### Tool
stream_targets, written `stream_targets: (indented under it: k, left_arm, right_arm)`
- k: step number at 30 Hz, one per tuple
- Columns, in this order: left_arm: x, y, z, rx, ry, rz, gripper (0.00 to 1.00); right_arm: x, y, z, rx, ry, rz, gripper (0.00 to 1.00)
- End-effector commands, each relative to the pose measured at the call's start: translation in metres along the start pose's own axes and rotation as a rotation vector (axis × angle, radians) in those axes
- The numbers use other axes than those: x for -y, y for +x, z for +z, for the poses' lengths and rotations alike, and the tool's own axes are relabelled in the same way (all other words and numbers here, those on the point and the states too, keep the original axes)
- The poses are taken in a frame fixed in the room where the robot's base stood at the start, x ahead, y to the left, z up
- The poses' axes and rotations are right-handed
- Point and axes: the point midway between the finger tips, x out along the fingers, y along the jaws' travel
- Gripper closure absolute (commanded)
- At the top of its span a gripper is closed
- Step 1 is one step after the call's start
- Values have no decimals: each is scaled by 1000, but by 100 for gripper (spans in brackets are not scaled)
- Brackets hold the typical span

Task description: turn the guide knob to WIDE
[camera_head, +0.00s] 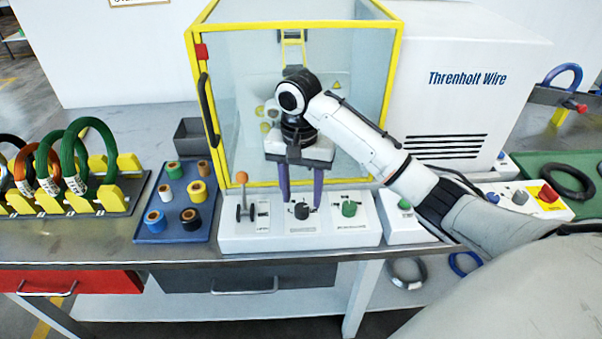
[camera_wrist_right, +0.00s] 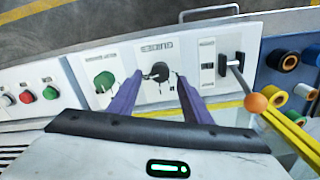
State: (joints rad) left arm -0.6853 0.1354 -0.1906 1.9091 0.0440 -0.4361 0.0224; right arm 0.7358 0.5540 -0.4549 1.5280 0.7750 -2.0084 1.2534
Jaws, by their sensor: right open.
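The guide knob (camera_head: 301,211) is the black knob in the middle of the white control panel (camera_head: 236,235). It also shows in the wrist view (camera_wrist_right: 160,71), beside a printed label and dial marks too small to read surely. Its setting cannot be told. My right gripper (camera_head: 301,203) points down at the panel with its purple fingers open. In the wrist view, the fingertips (camera_wrist_right: 159,78) stand on either side of the black knob, with gaps visible. Whether they reach down to its height is unclear. My left gripper is in neither view.
A green knob (camera_head: 349,208) and an orange-tipped lever (camera_head: 242,179) flank the black knob. The yellow-framed clear guard (camera_head: 196,120) stands just behind the panel. A blue tray (camera_head: 170,234) of small spools lies to the left. More buttons (camera_head: 520,197) are to the right.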

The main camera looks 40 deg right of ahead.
Motion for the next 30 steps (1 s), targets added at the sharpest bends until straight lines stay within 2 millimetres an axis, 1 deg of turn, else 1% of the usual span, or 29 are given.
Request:
stream_targets:
  k: [1,6,9,12,17,30]
  left_arm:
    - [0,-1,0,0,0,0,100]
    - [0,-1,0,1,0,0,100]
    - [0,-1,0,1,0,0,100]
    - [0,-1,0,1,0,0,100]
    - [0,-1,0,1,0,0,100]
    - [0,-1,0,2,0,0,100]
  right_arm:
    - [0,-16,-4,-12,0,-5,55]
    - [0,-47,-2,-8,2,-3,55]
    - [0,-60,-2,-6,1,-3,55]
    - [0,-68,-1,-4,1,-3,55]
    - [0,-73,0,-1,2,-2,55]
    - [0,-73,0,-1,1,-2,55]
